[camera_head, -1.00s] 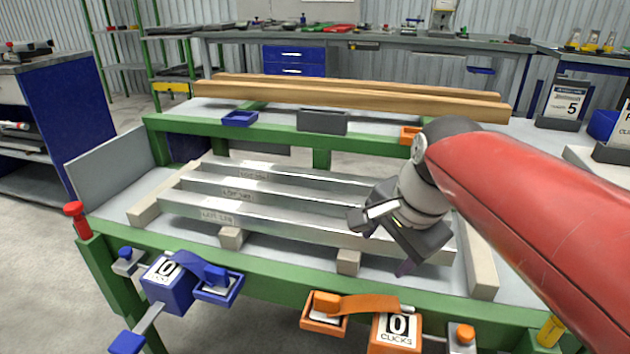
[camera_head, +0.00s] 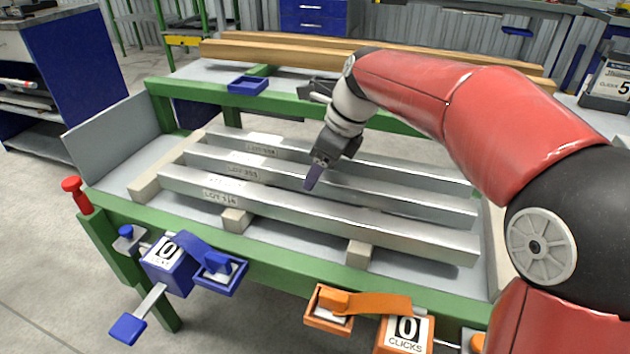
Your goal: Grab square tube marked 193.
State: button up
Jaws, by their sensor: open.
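Three long metal square tubes lie side by side on the green-framed table. The near tube (camera_head: 330,225), middle tube (camera_head: 410,201) and far tube (camera_head: 410,171) each carry a small LOT label near the left end. The labels are too small to read surely, so I cannot tell which is marked 193. My gripper (camera_head: 312,178) is open, pointing down over the middle of the rack. Its purple-tipped finger appears by the middle tube, between it and the near tube in the picture. Contact cannot be told, and nothing shows in its jaws.
Pale support blocks (camera_head: 236,219) lie under the tubes. Timber beams (camera_head: 260,52) lie behind, with a blue tray (camera_head: 247,85) in front of them. A blue clicker box (camera_head: 168,268) and an orange one (camera_head: 403,335) hang on the front edge.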

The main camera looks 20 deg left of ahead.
jog(key=shift+x, duration=1.2)
jog(key=shift+r, duration=0.1)
grip_shut()
